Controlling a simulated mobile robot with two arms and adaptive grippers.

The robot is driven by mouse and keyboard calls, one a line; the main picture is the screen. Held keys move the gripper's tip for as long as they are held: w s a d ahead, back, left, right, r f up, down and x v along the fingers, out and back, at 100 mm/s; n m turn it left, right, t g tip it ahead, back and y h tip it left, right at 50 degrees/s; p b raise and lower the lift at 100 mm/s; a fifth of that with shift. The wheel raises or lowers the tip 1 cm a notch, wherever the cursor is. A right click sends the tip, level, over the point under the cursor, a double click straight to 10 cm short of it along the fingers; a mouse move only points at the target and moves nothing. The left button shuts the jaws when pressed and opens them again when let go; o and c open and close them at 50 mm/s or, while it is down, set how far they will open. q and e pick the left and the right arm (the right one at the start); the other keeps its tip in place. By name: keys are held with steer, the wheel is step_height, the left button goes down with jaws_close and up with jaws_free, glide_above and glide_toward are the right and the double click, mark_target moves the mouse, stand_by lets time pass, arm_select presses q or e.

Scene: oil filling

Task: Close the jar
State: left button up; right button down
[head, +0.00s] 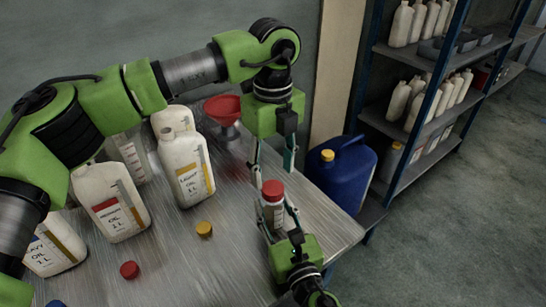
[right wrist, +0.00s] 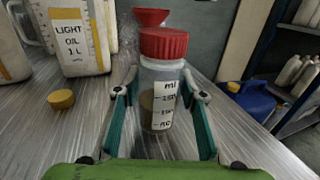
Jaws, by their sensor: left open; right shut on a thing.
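The jar (head: 272,213) is a clear container with a white scale label and brown liquid low inside. It stands upright near the table's right end and also shows in the right wrist view (right wrist: 160,100). A red lid (head: 273,189) sits level on its mouth; I cannot tell how tight it is. My right gripper (head: 275,222) is shut on the jar's body, one finger on each side. My left gripper (head: 273,168) hangs above the lid, pointing down, open and empty. It does not show in the right wrist view.
Oil bottles (head: 111,203) crowd the table's left part, with a red funnel (head: 223,108) at the back. A yellow cap (head: 204,229) and another red cap (head: 130,269) lie loose. A blue canister (head: 342,177) stands beyond the table's right edge, near shelves (head: 418,120).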

mark_target(273, 188)
arm_select(q)
steer(key=shift+f, duration=2.55)
